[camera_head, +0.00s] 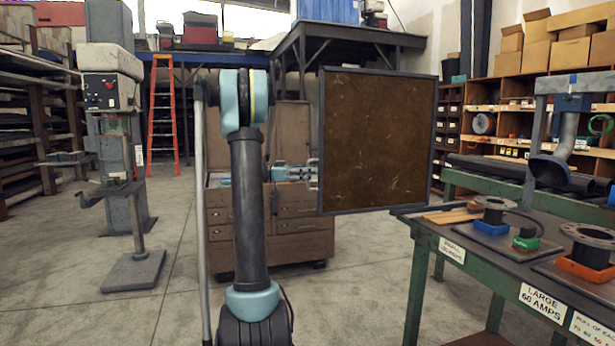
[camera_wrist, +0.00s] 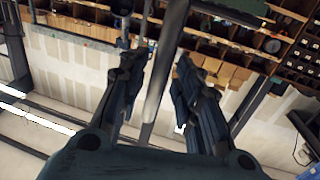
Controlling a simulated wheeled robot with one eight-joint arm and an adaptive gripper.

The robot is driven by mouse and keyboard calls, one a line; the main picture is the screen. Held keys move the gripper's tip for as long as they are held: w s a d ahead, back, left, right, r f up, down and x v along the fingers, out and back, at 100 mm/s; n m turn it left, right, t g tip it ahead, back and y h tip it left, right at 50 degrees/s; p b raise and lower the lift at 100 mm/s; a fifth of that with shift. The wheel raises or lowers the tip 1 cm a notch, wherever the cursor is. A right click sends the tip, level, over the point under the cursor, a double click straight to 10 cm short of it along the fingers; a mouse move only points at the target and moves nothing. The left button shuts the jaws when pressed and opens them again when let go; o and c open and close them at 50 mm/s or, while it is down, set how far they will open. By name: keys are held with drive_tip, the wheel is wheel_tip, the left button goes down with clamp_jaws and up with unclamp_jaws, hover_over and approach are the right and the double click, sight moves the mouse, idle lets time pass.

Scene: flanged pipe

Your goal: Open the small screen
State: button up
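The small screen (camera_head: 378,140) is a square, brown, stained panel in a thin grey frame. It hangs upright in the head view, right of my arm, facing the camera nearly flat. My gripper (camera_head: 306,172) reaches the screen's left edge; its fingertips are partly hidden by the arm and the screen. In the wrist view the two dark fingers of my gripper (camera_wrist: 160,65) stand apart. A grey bar (camera_wrist: 165,75), likely the screen's frame edge, passes between them. It looks close to the right finger, with a gap to the left one; I cannot tell contact.
A green workbench (camera_head: 437,228) with flanged parts stands at the right, near the screen's lower right corner. A brown drawer cabinet (camera_head: 300,238) stands behind my arm. A drill press (camera_head: 112,140) is at the left. A thin grey pole (camera_head: 203,230) stands just left of my arm.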

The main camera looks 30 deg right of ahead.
drive_tip(key=v, duration=1.2)
drive_tip(key=shift+f, duration=0.15)
idle(0.3)
